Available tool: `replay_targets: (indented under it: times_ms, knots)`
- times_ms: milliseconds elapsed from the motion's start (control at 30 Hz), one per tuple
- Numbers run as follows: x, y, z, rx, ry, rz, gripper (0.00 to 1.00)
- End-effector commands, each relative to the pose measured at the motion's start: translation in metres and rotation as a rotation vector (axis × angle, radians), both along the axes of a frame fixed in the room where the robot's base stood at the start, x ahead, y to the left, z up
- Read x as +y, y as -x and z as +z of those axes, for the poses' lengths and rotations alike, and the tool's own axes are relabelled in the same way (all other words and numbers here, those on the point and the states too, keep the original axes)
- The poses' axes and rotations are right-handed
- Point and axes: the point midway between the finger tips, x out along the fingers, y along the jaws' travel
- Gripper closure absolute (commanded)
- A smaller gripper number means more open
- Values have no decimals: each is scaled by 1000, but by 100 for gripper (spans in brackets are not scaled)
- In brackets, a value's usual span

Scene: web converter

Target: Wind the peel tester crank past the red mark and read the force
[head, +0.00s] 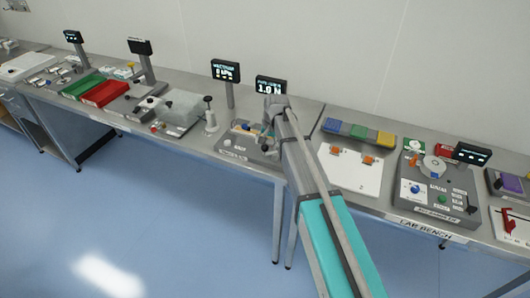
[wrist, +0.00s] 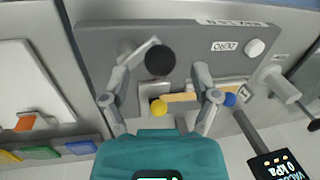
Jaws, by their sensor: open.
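The peel tester (head: 238,152) is a grey plate-like unit on the bench, partly hidden by my arm in the head view. In the wrist view its grey body (wrist: 100,40) carries a metal crank arm (wrist: 140,50) with a round black knob (wrist: 160,61). My gripper (wrist: 160,74) is open over the tester, its fingers on either side of the knob in the picture; I cannot tell the height gap. A tan strip (wrist: 182,97) runs between a yellow knob (wrist: 158,106) and a blue one (wrist: 230,99). The force display (head: 271,87) reads 1.0 N. I cannot make out a red mark.
A white button (wrist: 255,47) sits on the tester beside a small label. A pressure display (head: 226,71) on a post stands just left. A white plate with orange clips (head: 350,170) lies right, and a grey post (head: 210,118) stands left.

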Motion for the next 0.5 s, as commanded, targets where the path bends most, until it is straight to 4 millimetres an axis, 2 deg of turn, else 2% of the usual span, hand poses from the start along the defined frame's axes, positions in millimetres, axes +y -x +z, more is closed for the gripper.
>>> replay_targets:
  times_ms: [33,200,500]
  knots:
    - [1,0,-8,0,0,0,22]
    - [3,-1,-19,0,0,0,22]
    - [5,-1,-27,0,0,0,22]
